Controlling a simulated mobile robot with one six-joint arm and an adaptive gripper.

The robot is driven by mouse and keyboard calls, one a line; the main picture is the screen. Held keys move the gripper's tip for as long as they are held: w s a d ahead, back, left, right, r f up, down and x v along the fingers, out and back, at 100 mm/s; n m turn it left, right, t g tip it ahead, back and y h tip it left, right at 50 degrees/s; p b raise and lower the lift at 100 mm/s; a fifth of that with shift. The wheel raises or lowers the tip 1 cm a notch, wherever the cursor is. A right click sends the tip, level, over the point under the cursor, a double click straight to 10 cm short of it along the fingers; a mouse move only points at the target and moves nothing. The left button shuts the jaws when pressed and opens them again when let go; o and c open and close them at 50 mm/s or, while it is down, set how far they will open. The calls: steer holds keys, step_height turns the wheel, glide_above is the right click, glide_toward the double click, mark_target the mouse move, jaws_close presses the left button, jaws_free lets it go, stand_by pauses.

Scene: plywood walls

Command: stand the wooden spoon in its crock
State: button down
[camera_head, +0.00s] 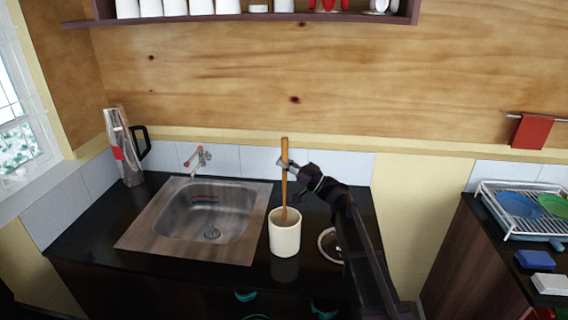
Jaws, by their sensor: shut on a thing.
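The wooden spoon (285,185) is upright, its lower end inside the mouth of the crock and hidden by the rim. The crock (285,238) is a white cylinder standing on the dark counter, just right of the sink. My gripper (285,164) is shut on the spoon's upper part, well above the crock's rim, with my arm coming in from the lower right. I cannot tell whether the spoon's lower end touches the crock's floor.
A steel sink (207,212) with a tap (198,158) lies left of the crock. A blender-like jug (122,148) stands in the left corner. A round lidded thing (329,243) sits right of the crock, partly behind my arm. A dish rack (525,210) is far right.

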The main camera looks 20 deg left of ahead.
steer(key=shift+f+b, duration=2.8)
steer(key=shift+f, duration=0.2)
steer(key=c, duration=0.6)
jaws_free()
steer(key=shift+r, duration=0.15)
step_height(320, 180, up, 15)
steer(key=p, duration=1.5)
steer(key=shift+r+p, duration=0.2)
steer(key=shift+p, duration=0.15)
steer(key=shift+d+f, duration=0.1)
